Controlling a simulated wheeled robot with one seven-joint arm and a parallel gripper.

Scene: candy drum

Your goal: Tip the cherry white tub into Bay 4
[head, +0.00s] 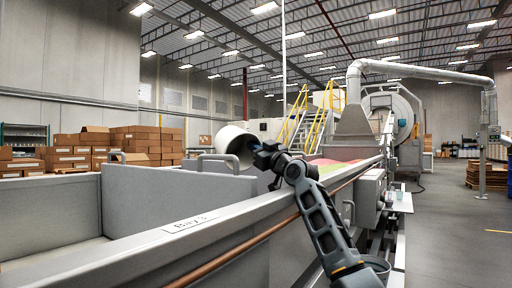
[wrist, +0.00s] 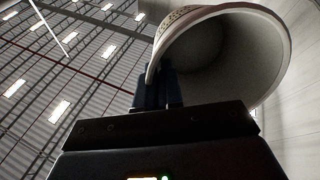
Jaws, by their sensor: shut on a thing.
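My gripper (head: 257,151) is shut on the tub's rim. In the wrist view my fingers (wrist: 158,88) grip the rim of the tub (wrist: 225,55); its visible inside looks pale and bare, and its far bottom is in shadow. A patterned band shows on its outer side. A label reading Bay 3 (head: 190,224) is on the near trough rim. I see no readable Bay 4 label.
A grey divider panel (head: 150,195) and metal handles stand below the tub. Pink and green contents (head: 335,161) lie further along the trough. A copper pipe runs along its front. A drum (head: 385,115) and yellow-railed stairs (head: 318,130) stand behind. Floor at right is mostly clear.

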